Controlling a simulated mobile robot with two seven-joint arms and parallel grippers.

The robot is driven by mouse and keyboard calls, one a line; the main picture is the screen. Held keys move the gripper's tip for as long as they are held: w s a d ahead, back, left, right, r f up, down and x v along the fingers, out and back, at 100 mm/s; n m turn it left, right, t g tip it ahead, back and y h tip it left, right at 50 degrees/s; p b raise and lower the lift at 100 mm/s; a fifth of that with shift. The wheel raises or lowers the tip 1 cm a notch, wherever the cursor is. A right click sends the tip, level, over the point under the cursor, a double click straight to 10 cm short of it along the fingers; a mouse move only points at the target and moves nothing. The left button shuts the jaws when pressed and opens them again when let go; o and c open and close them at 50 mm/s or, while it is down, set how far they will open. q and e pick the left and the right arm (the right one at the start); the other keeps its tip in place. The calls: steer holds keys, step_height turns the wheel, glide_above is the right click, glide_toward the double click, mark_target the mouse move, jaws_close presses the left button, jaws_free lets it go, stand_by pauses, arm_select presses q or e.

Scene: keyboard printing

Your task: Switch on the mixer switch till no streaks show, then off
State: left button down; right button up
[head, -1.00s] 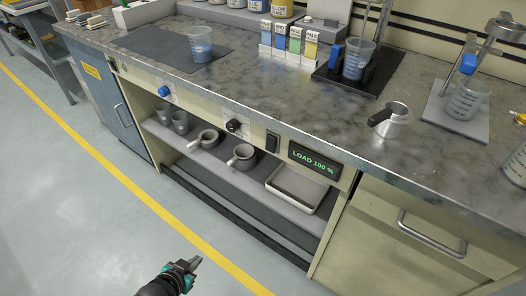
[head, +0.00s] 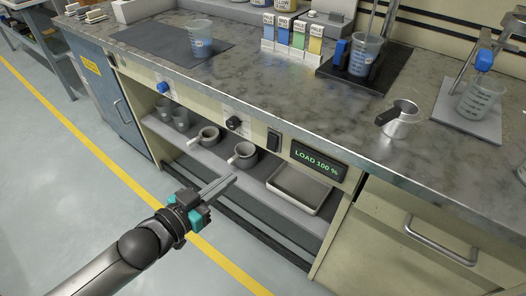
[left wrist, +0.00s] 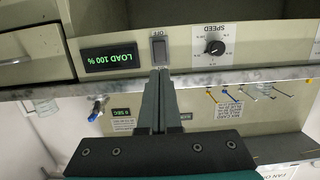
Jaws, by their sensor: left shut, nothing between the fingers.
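The black rocker switch (head: 273,141) is on the bench's front panel, left of the display (head: 318,160) reading LOAD 100 %. In the left wrist view the switch (left wrist: 159,50) appears upside down with an OFF label beside it. My left gripper (head: 230,181) is shut and empty, in front of the open shelf, below and left of the switch in the head view. In the left wrist view its fingertips (left wrist: 160,75) line up with the switch; contact cannot be told. A beaker with bluish contents (head: 366,56) stands on a black stand; streaks cannot be made out. My right gripper is not in view.
A black speed knob (head: 233,123) and a blue knob (head: 163,88) are on the same panel. The shelf (head: 218,167) below holds cups, mugs and a tray (head: 297,190). A metal jug (head: 400,120) stands on the bench top. The floor in front is clear.

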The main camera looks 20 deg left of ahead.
arm_select(q)
steer(key=shift+w, duration=0.1)
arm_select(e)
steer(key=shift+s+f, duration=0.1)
arm_select(q)
steer(key=b, duration=0.4)
glide_toward(270, 147)
steer(key=w, duration=0.3)
steer(key=shift+w+d+f+b, duration=0.45)
steer(key=shift+w+d+f, duration=0.1)
steer(key=shift+w+d, duration=0.35)
steer(key=shift+b+x, duration=0.3)
steer(key=shift+x, duration=0.5)
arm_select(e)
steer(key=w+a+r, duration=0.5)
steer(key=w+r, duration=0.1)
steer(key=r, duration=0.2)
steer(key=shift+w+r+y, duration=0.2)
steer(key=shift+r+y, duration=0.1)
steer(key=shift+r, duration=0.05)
